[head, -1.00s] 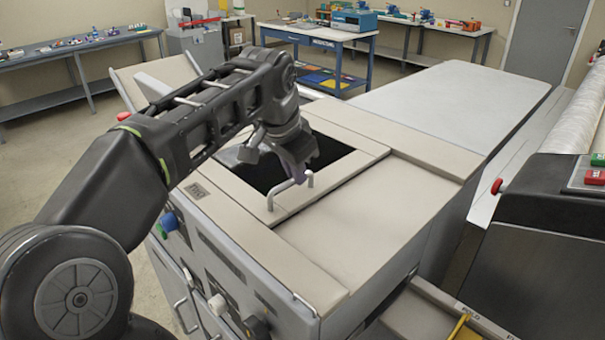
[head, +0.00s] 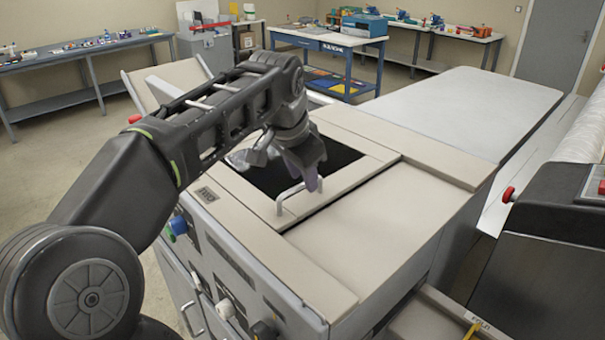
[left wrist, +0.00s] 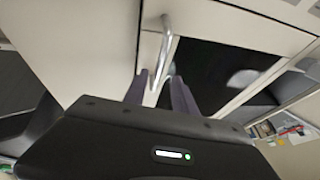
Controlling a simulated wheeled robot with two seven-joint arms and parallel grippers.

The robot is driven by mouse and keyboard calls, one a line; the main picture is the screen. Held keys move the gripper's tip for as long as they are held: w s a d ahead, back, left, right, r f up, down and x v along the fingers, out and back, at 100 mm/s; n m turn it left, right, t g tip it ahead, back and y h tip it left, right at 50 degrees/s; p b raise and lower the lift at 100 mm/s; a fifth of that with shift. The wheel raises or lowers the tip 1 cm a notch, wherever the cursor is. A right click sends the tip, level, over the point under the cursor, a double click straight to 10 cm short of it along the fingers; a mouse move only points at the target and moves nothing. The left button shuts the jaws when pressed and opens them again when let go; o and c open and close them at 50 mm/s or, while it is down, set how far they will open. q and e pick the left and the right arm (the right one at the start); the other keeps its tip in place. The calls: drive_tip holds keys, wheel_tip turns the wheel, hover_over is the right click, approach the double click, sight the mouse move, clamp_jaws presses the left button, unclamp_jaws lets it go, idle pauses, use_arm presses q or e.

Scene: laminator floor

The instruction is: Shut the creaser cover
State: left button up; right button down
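The creaser (head: 345,245) is a beige machine in the middle of the head view. My left gripper (head: 315,184) is low over the cover, close to the handle. In the left wrist view its two fingers (left wrist: 160,88) are apart, with the handle (left wrist: 167,42) showing between them. I cannot tell whether they touch it. My right gripper is not in view.
A raised beige flap (head: 160,85) stands at the machine's back left. Knobs (head: 226,308) line its front. A dark roller machine (head: 540,240) with a red button stands close on the right. A blue bench (head: 330,45) and other tables stand farther back.

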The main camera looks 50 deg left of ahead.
use_arm(q)
drive_tip(key=v, duration=0.8)
drive_tip(key=shift+f, duration=0.15)
idle(0.4)
